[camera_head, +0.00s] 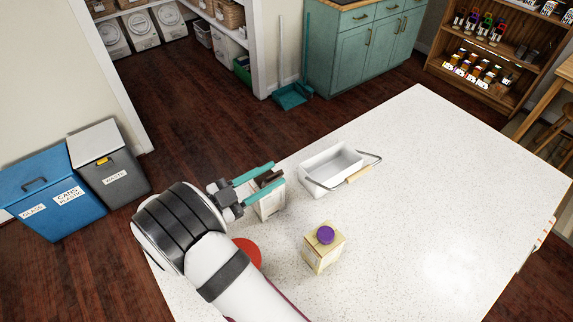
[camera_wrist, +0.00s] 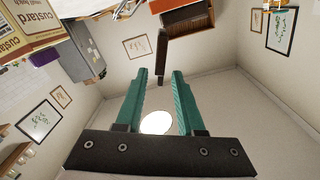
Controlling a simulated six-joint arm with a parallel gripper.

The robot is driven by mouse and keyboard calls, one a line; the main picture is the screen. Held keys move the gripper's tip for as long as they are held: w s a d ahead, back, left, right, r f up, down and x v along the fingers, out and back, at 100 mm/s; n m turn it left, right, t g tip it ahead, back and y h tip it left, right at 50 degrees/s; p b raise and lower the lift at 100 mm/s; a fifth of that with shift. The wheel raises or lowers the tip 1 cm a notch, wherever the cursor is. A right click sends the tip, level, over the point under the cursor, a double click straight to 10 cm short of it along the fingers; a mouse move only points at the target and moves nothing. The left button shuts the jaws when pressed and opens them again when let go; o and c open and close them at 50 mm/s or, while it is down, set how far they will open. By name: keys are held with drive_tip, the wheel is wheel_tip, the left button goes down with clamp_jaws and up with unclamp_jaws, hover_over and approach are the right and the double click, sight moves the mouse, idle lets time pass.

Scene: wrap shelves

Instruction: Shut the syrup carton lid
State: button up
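A pale carton (camera_head: 270,207) with a dark brown lid (camera_head: 268,178) stands on the white counter; I take it to be the syrup carton, though no label is readable. My gripper (camera_head: 279,174) is over its top, with the teal fingers apart and the lid between or just below them. In the wrist view my gripper (camera_wrist: 160,72) is open, with a gap between the fingers. A dark upright slab (camera_wrist: 162,55), seemingly the raised lid, shows just beyond the fingertips. I cannot tell whether a finger touches it. My gripper and arm partly cover the carton.
A yellowish carton with a purple cap (camera_head: 325,235) stands to the right. The wrist view shows a custard carton (camera_wrist: 30,30). A white basket (camera_head: 330,165) with a handle is behind. A red round thing (camera_head: 247,252) is beside my arm. The counter's right side is clear.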

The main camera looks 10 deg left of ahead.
drive_tip(key=x, duration=0.5)
drive_tip(key=shift+s, duration=0.1)
clamp_jaws()
